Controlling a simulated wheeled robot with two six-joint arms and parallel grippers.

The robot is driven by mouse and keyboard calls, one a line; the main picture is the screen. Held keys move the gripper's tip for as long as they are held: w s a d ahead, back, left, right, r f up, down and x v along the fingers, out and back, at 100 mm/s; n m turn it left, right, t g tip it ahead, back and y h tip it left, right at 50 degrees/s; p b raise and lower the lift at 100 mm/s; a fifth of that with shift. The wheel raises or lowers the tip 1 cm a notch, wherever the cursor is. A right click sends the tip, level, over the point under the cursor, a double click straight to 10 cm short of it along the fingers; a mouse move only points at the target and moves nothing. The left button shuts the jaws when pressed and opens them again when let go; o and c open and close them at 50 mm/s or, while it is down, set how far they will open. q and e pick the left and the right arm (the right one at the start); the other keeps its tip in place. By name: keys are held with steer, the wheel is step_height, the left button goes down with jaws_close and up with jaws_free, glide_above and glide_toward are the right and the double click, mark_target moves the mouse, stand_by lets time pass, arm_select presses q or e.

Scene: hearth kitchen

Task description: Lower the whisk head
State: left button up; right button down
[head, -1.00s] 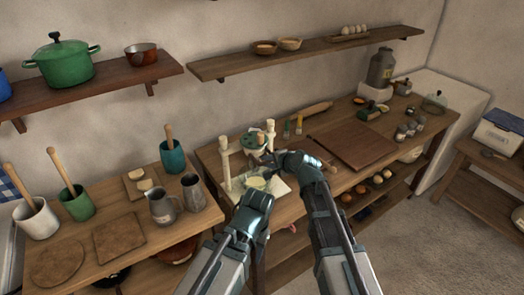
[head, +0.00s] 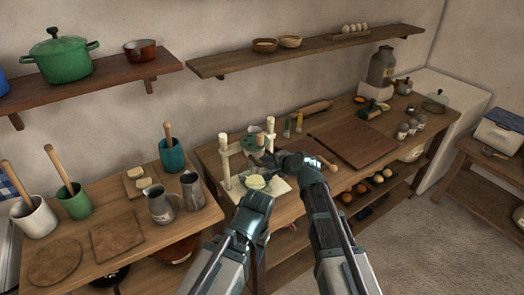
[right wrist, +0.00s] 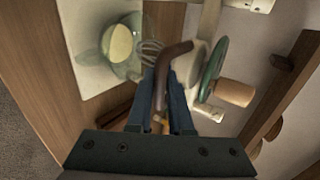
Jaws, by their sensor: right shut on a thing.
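The whisk stand, with cream posts and a crossbar (head: 249,142), stands on the middle table. Its green wheel with a wooden knob (right wrist: 235,92) shows in the right wrist view. The wire whisk head (right wrist: 150,48) is at the edge of the bowl in that view; how deep it sits is unclear. The bowl (head: 256,182) holds something pale, also seen in the right wrist view (right wrist: 121,43). My right gripper (head: 266,161) is shut on a brown curved handle (right wrist: 176,52) beside the whisk. My left gripper (head: 262,190) is at the bowl's near side; its jaws are hidden.
A wooden board (head: 355,143) lies to the right of the stand. A grey jug (head: 162,204) and a metal cup (head: 192,188) stand on the left table. A wall shelf (head: 310,52) runs above. Eggs lie on the shelf under the middle table.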

step_height(320, 180, down, 6)
steer(key=b, duration=0.6)
steer(key=shift+f, duration=0.2)
steer(key=c, duration=0.7)
jaws_free()
steer(key=shift+r, duration=0.15)
steer(key=shift+s+r, duration=0.1)
steer(key=p+v, duration=0.4)
steer(key=v, duration=0.2)
steer(key=shift+s+d+r, duration=0.2)
steer(key=shift+s+d, duration=0.05)
steer(key=s+d+f+n+g+h, duration=0.1)
steer(key=s+f+n+g+h, duration=0.1)
steer(key=s+n, duration=0.3)
steer(key=s+d+f+n+g+h, duration=0.2)
steer(key=s+f+n+g+h, duration=0.1)
steer(key=s, duration=0.8)
steer(key=s+d+f+n+g+h, duration=0.2)
steer(key=s+n, duration=0.4)
steer(key=s, duration=0.3)
step_height(320, 180, down, 2)
steer(key=shift+s+f+n+g+h, duration=0.15)
steer(key=shift+g+h, duration=0.1)
steer(key=shift+g, duration=0.35)
steer(key=shift+w+f+n+g+h, duration=0.15)
steer(key=shift+g+h, duration=0.1)
steer(key=shift+g, duration=0.35)
